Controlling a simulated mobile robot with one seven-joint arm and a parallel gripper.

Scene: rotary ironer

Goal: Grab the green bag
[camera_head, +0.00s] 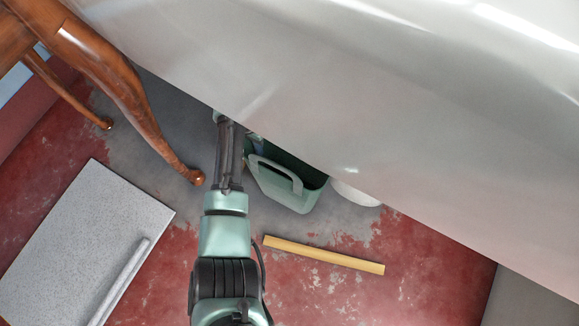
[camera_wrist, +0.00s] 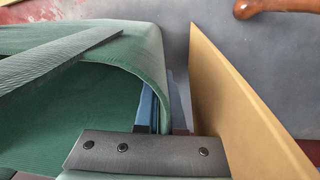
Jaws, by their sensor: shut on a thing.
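My gripper (camera_wrist: 145,152) shows as a grey bolted part across the bottom of the wrist view, overlapping the bag. In the head view the machine edge covers my fingertips.
The white machine body (camera_head: 400,120) overhangs the bag. A wooden chair leg (camera_head: 150,125) stands left of my arm. A yellow wooden strip (camera_head: 325,255) and a speckled board (camera_head: 90,240) lie in front. A tan panel (camera_wrist: 230,100) stands close beside the bag.

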